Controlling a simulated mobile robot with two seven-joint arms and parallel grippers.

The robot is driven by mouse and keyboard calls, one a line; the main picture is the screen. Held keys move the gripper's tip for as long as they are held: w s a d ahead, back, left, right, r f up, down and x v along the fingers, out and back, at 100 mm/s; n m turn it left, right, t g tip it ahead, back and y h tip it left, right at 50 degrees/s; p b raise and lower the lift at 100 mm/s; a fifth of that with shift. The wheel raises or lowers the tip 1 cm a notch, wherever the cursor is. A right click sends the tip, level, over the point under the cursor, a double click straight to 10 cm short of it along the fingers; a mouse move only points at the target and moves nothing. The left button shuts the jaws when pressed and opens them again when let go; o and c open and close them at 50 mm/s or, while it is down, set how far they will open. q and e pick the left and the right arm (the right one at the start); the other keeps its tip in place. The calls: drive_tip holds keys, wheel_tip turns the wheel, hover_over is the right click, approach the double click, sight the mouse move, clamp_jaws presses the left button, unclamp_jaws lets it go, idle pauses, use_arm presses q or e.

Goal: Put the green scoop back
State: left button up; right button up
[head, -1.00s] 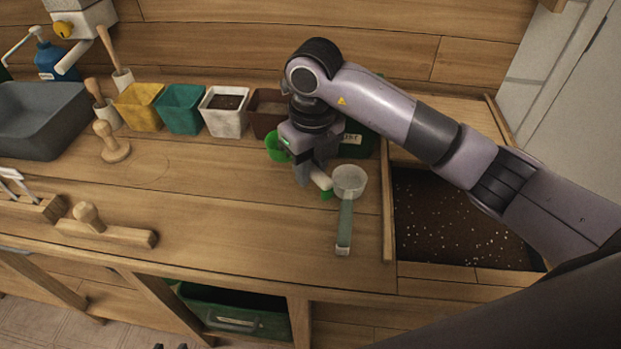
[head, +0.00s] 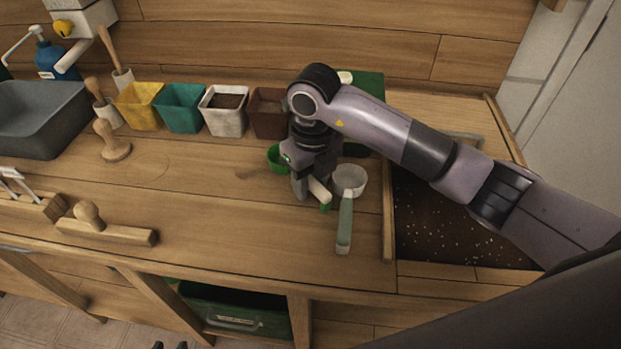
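The green scoop (head: 275,158) shows its green cup to the left of my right gripper. Its pale handle with a green end (head: 320,192) shows on the right. My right gripper (head: 301,187) is shut on this scoop over the bench, its fingers hiding the middle of it. Whether the scoop touches the bench I cannot tell. A second scoop with a whitish cup (head: 350,178) and grey-green handle (head: 344,226) lies just right of it. Two dark tips at the bottom edge may be my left gripper (head: 170,346); the rest is cut off.
Yellow (head: 140,106), teal (head: 181,107), white (head: 224,112) and brown pots (head: 268,114) stand in a row behind. A soil bin (head: 450,222) is sunk at the right behind a wooden rim. A green container (head: 368,84) stands behind my arm.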

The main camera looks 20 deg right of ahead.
wheel_tip(320, 180, up, 12)
drive_tip(key=shift+s+b, duration=0.2)
drive_tip(key=shift+b, duration=0.2)
drive_tip(key=shift+d, duration=0.1)
idle(0.3)
